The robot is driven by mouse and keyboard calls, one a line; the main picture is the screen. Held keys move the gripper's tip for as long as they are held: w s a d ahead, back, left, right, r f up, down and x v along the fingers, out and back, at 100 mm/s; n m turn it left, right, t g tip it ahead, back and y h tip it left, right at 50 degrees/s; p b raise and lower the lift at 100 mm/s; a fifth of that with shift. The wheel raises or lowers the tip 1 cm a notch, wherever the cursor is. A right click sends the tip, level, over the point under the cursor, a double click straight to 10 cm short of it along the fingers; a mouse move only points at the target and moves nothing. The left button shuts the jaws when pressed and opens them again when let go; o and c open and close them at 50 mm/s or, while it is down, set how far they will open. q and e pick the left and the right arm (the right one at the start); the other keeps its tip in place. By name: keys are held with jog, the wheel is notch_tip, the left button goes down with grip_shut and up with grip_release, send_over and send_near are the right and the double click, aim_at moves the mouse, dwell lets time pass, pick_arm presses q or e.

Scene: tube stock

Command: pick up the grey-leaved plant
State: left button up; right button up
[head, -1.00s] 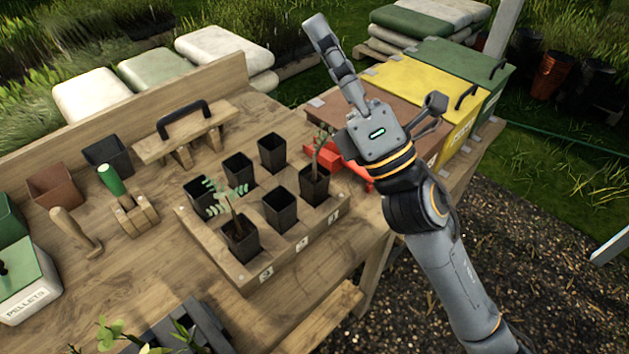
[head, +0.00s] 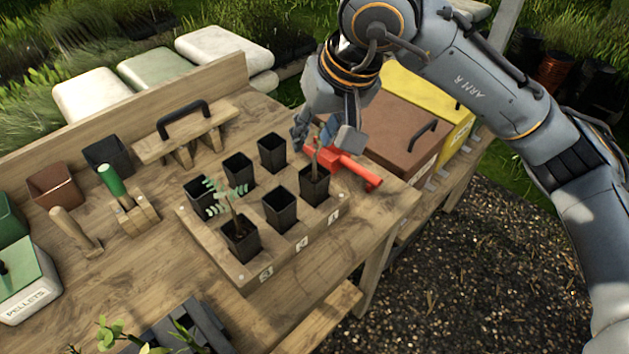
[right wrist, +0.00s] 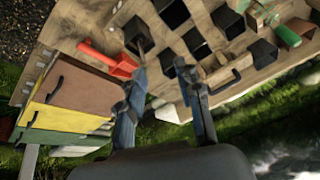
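One potted plant with feathery pale blue-green leaves (head: 228,197) stands in the holder's near-left pot (head: 241,243). Another, with a thin brown stem (head: 315,158), stands in the near-right pot (head: 314,188). Its top is partly hidden by my right gripper, and I cannot tell its leaf colour. My right gripper (head: 326,137) is just behind and above this second plant, pointing down. In the right wrist view its fingers (right wrist: 160,70) are apart with nothing clearly between them; the brown stem (right wrist: 146,45) is near the left fingertip. My left gripper is not in view.
The wooden pot holder (head: 215,248) has several black pots, others empty. A red tool (head: 352,170) lies right behind the near-right pot. Brown (head: 400,135) and yellow (head: 425,90) boxes stand to the right. Green-leaved seedlings (head: 110,332) are at the front left.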

aim_at(315, 158)
jog(key=shift+t+h, duration=0.3)
jog(key=shift+h, duration=0.3)
jog(key=w+f, duration=0.1)
jog(key=f, duration=0.1)
jog(key=w+f+p, duration=0.1)
jog(key=f, duration=0.1)
jog(key=w+d+f, duration=0.1)
jog(key=w+f, duration=0.1)
jog(key=shift+w+f+p, duration=0.1)
jog(key=shift+f+p, duration=0.25)
jog(key=p+x, duration=0.2)
jog(key=x, duration=0.2)
jog(key=shift+w+a+f, duration=0.15)
jog(key=shift+a, duration=0.1)
jog(key=shift+w+f, duration=0.2)
jog(key=shift+f, duration=0.3)
grip_shut()
